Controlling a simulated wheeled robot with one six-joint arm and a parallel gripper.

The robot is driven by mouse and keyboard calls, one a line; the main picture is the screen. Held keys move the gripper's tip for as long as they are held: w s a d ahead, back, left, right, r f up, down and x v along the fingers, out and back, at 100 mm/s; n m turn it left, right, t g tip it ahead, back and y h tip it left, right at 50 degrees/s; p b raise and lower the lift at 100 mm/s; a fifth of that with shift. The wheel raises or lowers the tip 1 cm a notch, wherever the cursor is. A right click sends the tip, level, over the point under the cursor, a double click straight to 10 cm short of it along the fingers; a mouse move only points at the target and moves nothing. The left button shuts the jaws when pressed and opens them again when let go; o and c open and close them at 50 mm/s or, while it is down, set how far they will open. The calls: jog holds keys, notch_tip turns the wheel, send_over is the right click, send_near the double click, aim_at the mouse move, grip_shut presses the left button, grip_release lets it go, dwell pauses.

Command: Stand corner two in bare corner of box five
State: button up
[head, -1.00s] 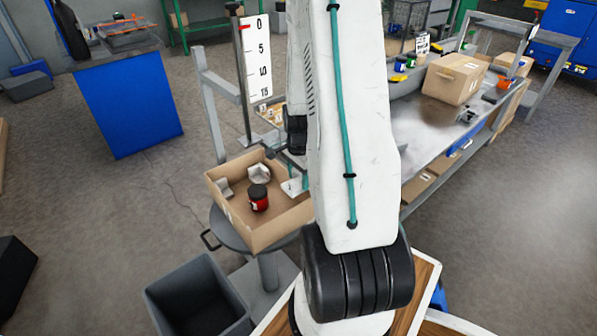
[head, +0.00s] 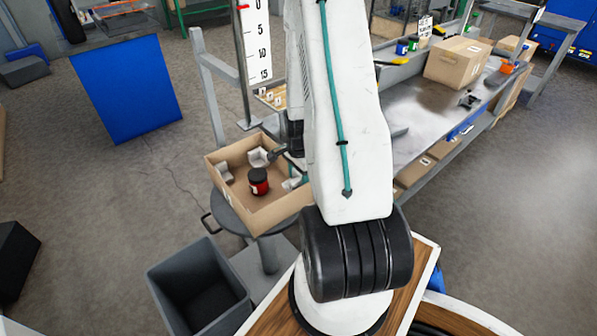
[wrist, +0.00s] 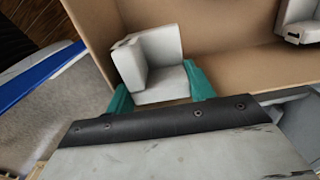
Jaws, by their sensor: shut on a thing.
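My gripper (wrist: 163,92) has teal fingers and is shut on a pale grey corner piece (wrist: 150,62), one finger on each side. In the wrist view this piece is by a corner of the cardboard box (wrist: 235,62). I cannot tell whether it touches the floor or walls. In the head view the box (head: 245,216) stands on a round stool, and the held piece (head: 291,183) shows low at its right side, partly behind my arm. Two other corner pieces sit in the box, at the left (head: 226,175) and back (head: 258,157).
A red jar with a black lid (head: 259,182) stands inside the box. A grey bin (head: 200,285) is on the floor in front. A tall scale board (head: 256,45) rises behind the box. A bench with a closed carton (head: 457,62) is at the right.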

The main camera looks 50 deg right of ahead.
jog(key=shift+f, duration=2.35)
jog(key=shift+s+a+f, duration=0.15)
jog(key=shift+f, duration=0.25)
jog(key=o, duration=0.9)
jog(key=shift+o, duration=0.6)
notch_tip(320, 180, up, 17)
jog(key=shift+f, duration=0.15)
jog(key=shift+d, duration=0.25)
